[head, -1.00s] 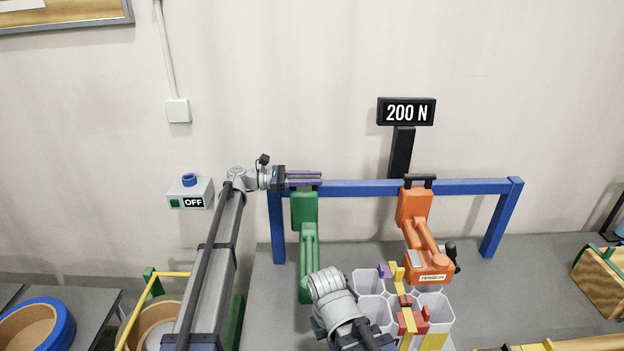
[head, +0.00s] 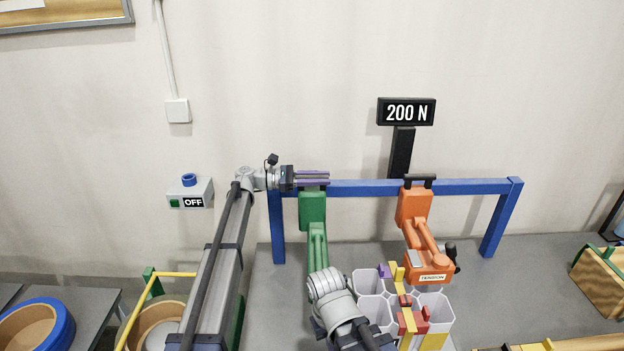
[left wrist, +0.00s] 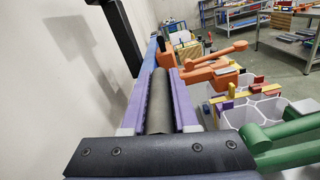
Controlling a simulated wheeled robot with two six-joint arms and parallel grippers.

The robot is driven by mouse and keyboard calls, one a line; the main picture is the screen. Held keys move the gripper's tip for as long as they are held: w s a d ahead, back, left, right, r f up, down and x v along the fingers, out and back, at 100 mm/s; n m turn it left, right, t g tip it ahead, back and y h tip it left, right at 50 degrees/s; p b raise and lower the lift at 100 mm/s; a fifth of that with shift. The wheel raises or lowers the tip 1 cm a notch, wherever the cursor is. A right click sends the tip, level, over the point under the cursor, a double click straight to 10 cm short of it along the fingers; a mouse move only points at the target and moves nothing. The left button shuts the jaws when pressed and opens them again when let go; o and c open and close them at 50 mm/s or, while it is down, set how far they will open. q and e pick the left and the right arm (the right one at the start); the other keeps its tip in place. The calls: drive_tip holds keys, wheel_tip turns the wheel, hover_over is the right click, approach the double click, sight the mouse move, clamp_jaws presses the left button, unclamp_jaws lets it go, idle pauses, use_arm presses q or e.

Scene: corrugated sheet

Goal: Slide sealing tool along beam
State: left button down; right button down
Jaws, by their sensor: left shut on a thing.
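The blue beam (head: 360,187) runs across the back of the grey table on two legs. A green tool (head: 313,210) hangs on it near its left end, with its long handle pointing down toward me. My left gripper (head: 322,178) is shut on the top of the green tool at the beam. In the left wrist view its two purple fingers (left wrist: 165,100) flank a dark bar, and a green handle (left wrist: 285,140) shows at the right. An orange tool labelled TENSION (head: 414,208) hangs further right on the beam. My right gripper cannot be made out; a grey arm part covers the green handle's lower end.
A 200 N display (head: 406,112) stands behind the beam. A white tray of hexagonal cells (head: 372,308) with coloured pieces stands below the orange tool. An OFF switch box (head: 190,194) is on the wall. The beam between the two tools is clear.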

use_arm(q)
drive_tip(key=d, duration=1.8)
drive_tip(key=c, duration=0.7)
unclamp_jaws()
drive_tip(key=shift+d, duration=0.15)
drive_tip(key=shift+a, duration=0.2)
drive_tip(key=a, duration=0.7)
drive_tip(key=shift+a, duration=0.3)
